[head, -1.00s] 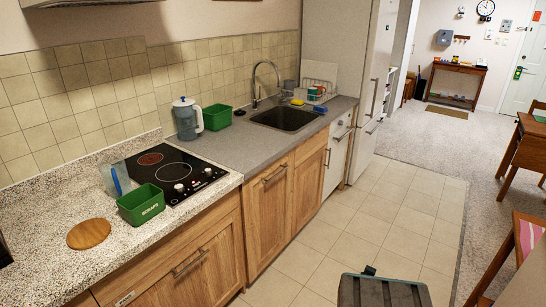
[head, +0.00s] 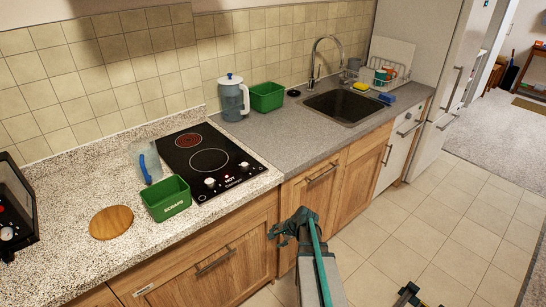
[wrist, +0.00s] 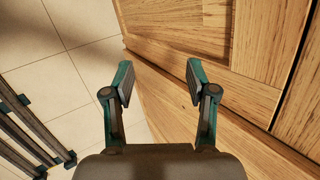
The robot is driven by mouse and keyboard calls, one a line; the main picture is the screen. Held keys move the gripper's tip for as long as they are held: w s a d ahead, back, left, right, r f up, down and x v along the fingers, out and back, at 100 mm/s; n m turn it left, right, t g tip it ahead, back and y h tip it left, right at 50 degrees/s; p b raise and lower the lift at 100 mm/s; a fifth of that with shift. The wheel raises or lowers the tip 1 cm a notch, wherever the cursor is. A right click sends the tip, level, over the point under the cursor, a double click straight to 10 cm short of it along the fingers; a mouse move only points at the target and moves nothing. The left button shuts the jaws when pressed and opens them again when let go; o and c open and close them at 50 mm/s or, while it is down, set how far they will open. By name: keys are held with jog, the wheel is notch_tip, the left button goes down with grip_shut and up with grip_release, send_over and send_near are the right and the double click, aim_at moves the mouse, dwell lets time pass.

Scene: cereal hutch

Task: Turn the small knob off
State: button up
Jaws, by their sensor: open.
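The black hob (head: 190,150) is set in the counter, with a red-glowing small ring (head: 188,141) at the back and a larger dark ring (head: 209,162) nearer the front. Two pale knobs stand on its front right part: the left knob (head: 210,182) and the right knob (head: 244,165). I cannot tell their sizes apart. My gripper (head: 292,226) is in front of the wooden cabinets, below and right of the hob, apart from the knobs. In the wrist view my gripper (wrist: 160,80) is open and empty, facing cabinet wood and floor.
A green scraps bin (head: 166,199) and a clear jug (head: 146,162) stand left of the hob, with a round wooden board (head: 111,222) nearby. A water filter jug (head: 233,98) and green tub (head: 267,96) stand behind. Cabinet handles (head: 216,262) stick out. The floor (head: 390,235) is open.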

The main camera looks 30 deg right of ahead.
jog(key=w+d+r+m+t+h+p, duration=0.2)
jog(key=w+d+r+m+t, duration=0.15)
jog(key=d+r, duration=1.05)
jog(key=w+d+r+m+t+h+p, duration=0.1)
jog(key=w+d+r+m+t+h, duration=0.2)
jog(key=d+r, duration=1.15)
jog(key=w+a+r+n+g+y, duration=0.1)
jog(key=w+a+n+g, duration=0.1)
jog(key=a, duration=0.3)
jog(key=w+a+r+n+g+y, duration=0.1)
jog(key=w+a+r+n, duration=0.1)
jog(key=a, duration=0.4)
jog(key=w+a+r+n+g+y+p, duration=0.1)
jog(key=w+a+r+n+g+y, duration=0.1)
jog(key=a, duration=0.4)
jog(key=shift+w+a+g, duration=0.2)
jog(key=shift+w+g, duration=0.15)
jog(key=shift+w, duration=0.5)
jog(key=w+a+r+n+g, duration=0.2)
jog(key=a+n+g, duration=0.1)
jog(key=a, duration=0.5)
jog(key=n+g+h, duration=0.2)
jog(key=n+g, duration=0.1)
send_near(245, 164)
jog(key=shift+m, duration=0.25)
notch_tip(245, 164, down, 10)
jog(key=p, duration=0.3)
jog(key=shift+w+a+r+p, duration=0.1)
jog(key=shift+w+r+p, duration=0.1)
jog(key=shift+p, duration=0.15)
